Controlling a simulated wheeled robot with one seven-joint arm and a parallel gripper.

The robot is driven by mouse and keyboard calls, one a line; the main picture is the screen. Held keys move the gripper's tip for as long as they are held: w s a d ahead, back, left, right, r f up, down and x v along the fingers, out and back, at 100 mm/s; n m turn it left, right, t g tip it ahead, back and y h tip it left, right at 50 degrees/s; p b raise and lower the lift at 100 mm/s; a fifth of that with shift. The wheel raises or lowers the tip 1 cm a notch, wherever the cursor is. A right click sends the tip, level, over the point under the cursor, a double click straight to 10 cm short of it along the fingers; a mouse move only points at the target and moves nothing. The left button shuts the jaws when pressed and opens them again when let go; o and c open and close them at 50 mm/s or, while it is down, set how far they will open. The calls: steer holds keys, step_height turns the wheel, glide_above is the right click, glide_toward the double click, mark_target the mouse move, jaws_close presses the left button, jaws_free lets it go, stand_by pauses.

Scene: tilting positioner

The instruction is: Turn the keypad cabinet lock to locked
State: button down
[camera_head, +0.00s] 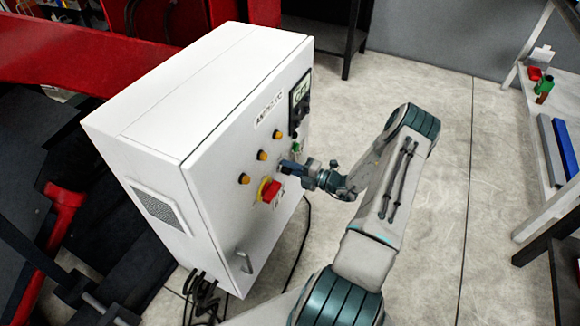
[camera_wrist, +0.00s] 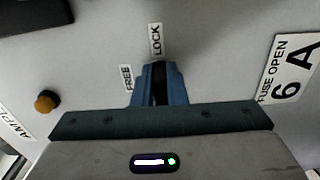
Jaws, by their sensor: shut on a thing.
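The white cabinet (camera_head: 215,130) stands at centre left, its front panel facing right. My gripper (camera_head: 287,168) is at the front panel, just above and right of a red rotary switch (camera_head: 270,191). In the wrist view, my gripper's blue fingers (camera_wrist: 159,85) are shut on a narrow dark lock knob (camera_wrist: 159,72), mostly hidden between them. The knob's visible end lies just below the LOCK label (camera_wrist: 155,40). The FREE label (camera_wrist: 126,78) is to the left of the fingers. The lock is hidden behind my gripper in the head view.
Several orange buttons (camera_head: 262,155) line the panel, and a handle (camera_head: 244,261) sits low on it. Cables (camera_head: 203,295) hang below the cabinet. A shelf (camera_head: 535,110) with small parts stands at the right.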

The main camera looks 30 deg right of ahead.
steer(key=shift+d, duration=0.1)
steer(key=c, duration=1.5)
jaws_free()
steer(key=shift+o, duration=0.2)
steer(key=v, duration=1.3)
steer(key=shift+s+d, duration=0.25)
steer(key=shift+s, duration=0.05)
